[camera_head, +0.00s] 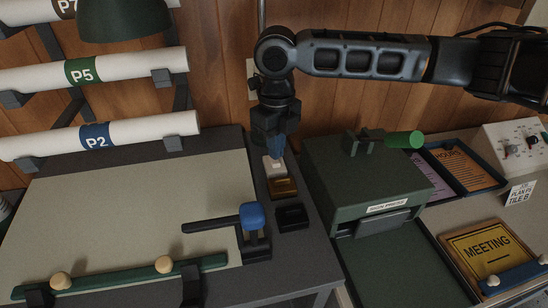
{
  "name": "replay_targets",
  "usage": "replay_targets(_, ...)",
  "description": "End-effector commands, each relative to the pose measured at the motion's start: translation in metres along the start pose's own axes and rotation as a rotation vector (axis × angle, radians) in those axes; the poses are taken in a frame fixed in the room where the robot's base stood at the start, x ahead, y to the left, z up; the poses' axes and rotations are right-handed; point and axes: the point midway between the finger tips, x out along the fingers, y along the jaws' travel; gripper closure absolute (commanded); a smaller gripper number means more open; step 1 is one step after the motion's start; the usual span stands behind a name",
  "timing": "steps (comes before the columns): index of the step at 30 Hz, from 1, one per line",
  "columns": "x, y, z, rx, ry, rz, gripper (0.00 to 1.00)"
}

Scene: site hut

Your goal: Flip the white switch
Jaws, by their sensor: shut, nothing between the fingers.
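A small pale, whitish block (273,164) shows at the back of the dark drawing table's right side, just behind a brass-coloured box (284,187). It looks like the white switch, but it is too small to read clearly. My gripper (277,155) points straight down with its fingers together and empty, right at this block. The fingertips overlap the block in the picture, and I cannot tell whether they touch it. The gripper hides part of the block's back.
A black open box (291,216) and a blue-knobbed lever (252,216) stand in front. The green machine (365,180) is close on the right. A white panel with small switches (515,143) stands far right. Rolled plans (100,133) hang on the left; a green lamp shade (125,18) hangs above.

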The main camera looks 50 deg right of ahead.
Motion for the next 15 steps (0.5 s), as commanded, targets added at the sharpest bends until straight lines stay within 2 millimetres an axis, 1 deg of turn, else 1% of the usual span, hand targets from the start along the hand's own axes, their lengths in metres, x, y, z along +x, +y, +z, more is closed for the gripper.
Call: replay_targets(15, 0.0068, 0.0000, -0.0001, 0.000, 0.000, 0.000, 1.00)
